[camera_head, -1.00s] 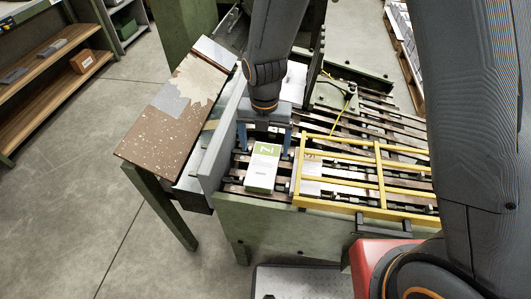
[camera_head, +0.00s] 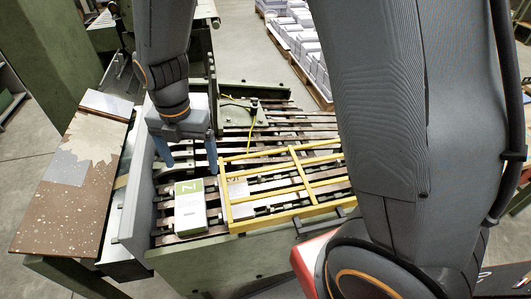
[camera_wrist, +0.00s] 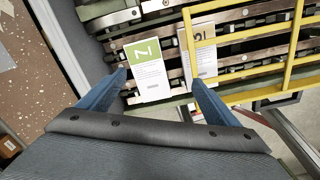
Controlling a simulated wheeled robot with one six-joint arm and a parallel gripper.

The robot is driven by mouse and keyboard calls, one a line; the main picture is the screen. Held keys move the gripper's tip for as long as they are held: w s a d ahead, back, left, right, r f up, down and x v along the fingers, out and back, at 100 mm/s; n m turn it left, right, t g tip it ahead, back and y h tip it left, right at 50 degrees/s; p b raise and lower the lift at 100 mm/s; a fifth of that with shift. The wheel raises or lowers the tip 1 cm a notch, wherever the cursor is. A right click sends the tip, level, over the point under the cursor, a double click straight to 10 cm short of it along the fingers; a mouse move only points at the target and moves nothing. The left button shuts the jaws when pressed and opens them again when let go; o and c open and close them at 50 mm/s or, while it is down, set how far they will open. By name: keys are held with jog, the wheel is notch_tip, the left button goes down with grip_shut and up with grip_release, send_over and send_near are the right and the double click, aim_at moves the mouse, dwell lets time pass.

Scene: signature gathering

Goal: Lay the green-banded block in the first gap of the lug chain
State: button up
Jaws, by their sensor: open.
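The green-banded block (camera_head: 190,207) is white with a green band at its far end. It lies flat on the lug chain (camera_head: 160,186), at the end left of the yellow guard. It also shows in the wrist view (camera_wrist: 147,70). My gripper (camera_head: 190,168) is open and empty, its two blue fingers apart, above and behind the block in the head view. In the wrist view the block lies beyond the fingertips (camera_wrist: 160,80), between their lines. Another white block (camera_wrist: 201,50) lies just right of it, partly under the yellow guard.
A yellow guard frame (camera_head: 290,180) covers the chain to the right. A grey upright plate (camera_head: 140,195) borders the chain on the left. A speckled brown table (camera_head: 62,205) stands beyond that plate. Pallets of white stacks (camera_head: 300,45) stand behind.

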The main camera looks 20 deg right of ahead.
jog(key=s+d+r+m, duration=0.1)
jog(key=s+d+m, duration=0.3)
jog(key=d+m, duration=0.5)
jog(key=s+d+r+m, duration=0.2)
jog(key=d+m, duration=0.8)
jog(key=m, duration=1.1)
jog(key=shift+s+r+t, duration=0.25)
jog(key=shift+s+t, duration=0.05)
jog(key=shift+s, duration=1.1)
